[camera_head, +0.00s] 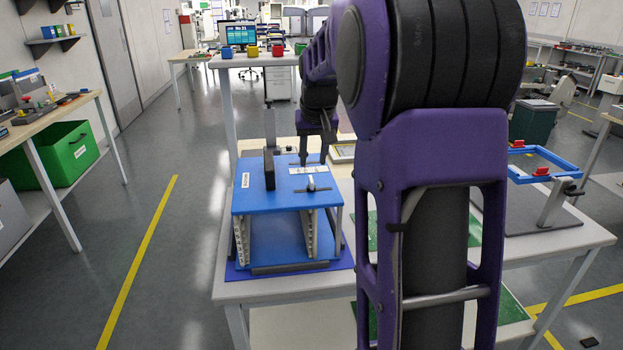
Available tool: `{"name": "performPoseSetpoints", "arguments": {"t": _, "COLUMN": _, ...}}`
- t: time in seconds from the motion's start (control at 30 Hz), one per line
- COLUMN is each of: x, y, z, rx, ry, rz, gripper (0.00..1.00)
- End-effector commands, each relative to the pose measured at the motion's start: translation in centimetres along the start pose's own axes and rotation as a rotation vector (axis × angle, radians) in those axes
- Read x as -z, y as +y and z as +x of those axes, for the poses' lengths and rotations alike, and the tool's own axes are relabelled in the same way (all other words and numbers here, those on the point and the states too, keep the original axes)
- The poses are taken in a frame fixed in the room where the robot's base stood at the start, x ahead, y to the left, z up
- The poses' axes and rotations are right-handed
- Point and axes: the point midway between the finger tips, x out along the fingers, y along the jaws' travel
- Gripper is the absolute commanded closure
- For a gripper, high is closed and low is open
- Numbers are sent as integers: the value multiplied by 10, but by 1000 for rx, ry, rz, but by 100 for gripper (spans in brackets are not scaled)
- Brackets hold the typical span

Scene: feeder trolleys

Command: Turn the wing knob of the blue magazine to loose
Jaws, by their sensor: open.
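The blue magazine (262,202) stands upright on the white table, with a flat blue top and light ribbed inner walls below. Its wing knob (311,184) looks like a small grey part on the top near the right front, with a white label strip behind it. A dark upright block (269,170) is on the top further left. My gripper (314,161) is open, pointing down just above and behind the knob. Its two dark fingers are apart, and nothing shows between them. I cannot read which way the knob is set. My purple arm hides the area to the right.
The magazine rests on a dark blue mat (236,272) on the white table (285,289). A blue frame with red clamps (541,172) stands on the right. A green crate (70,152) is at left; the floor between is clear.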

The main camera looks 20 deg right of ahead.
Motion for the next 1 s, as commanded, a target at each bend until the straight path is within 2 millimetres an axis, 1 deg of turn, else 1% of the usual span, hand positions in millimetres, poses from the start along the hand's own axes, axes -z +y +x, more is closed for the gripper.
{"name": "performPoseSetpoints", "arguments": {"t": 0.03, "x": -2, "y": 0, "z": 14, "rx": 0, "ry": -4, "rz": 0, "gripper": 59}}
{"name": "performPoseSetpoints", "arguments": {"t": 0.1, "x": -2, "y": 0, "z": 29, "rx": 0, "ry": -4, "rz": 1, "gripper": 59}}
{"name": "performPoseSetpoints", "arguments": {"t": 0.2, "x": -1, "y": 0, "z": 46, "rx": 0, "ry": -4, "rz": 1, "gripper": 59}}
{"name": "performPoseSetpoints", "arguments": {"t": 0.3, "x": -1, "y": 0, "z": 59, "rx": 0, "ry": -2, "rz": 1, "gripper": 59}}
{"name": "performPoseSetpoints", "arguments": {"t": 0.4, "x": 0, "y": 0, "z": 68, "rx": 0, "ry": 0, "rz": 1, "gripper": 59}}
{"name": "performPoseSetpoints", "arguments": {"t": 0.5, "x": 0, "y": 0, "z": 72, "rx": 0, "ry": 0, "rz": 1, "gripper": 59}}
{"name": "performPoseSetpoints", "arguments": {"t": 0.77, "x": 0, "y": 0, "z": 73, "rx": 0, "ry": 0, "rz": 1, "gripper": 59}}
{"name": "performPoseSetpoints", "arguments": {"t": 0.8, "x": 0, "y": 0, "z": 73, "rx": 0, "ry": 0, "rz": 1, "gripper": 62}}
{"name": "performPoseSetpoints", "arguments": {"t": 0.87, "x": 0, "y": 0, "z": 73, "rx": 0, "ry": 0, "rz": 1, "gripper": 73}}
{"name": "performPoseSetpoints", "arguments": {"t": 1.0, "x": 0, "y": 0, "z": 72, "rx": 0, "ry": 0, "rz": 1, "gripper": 98}}
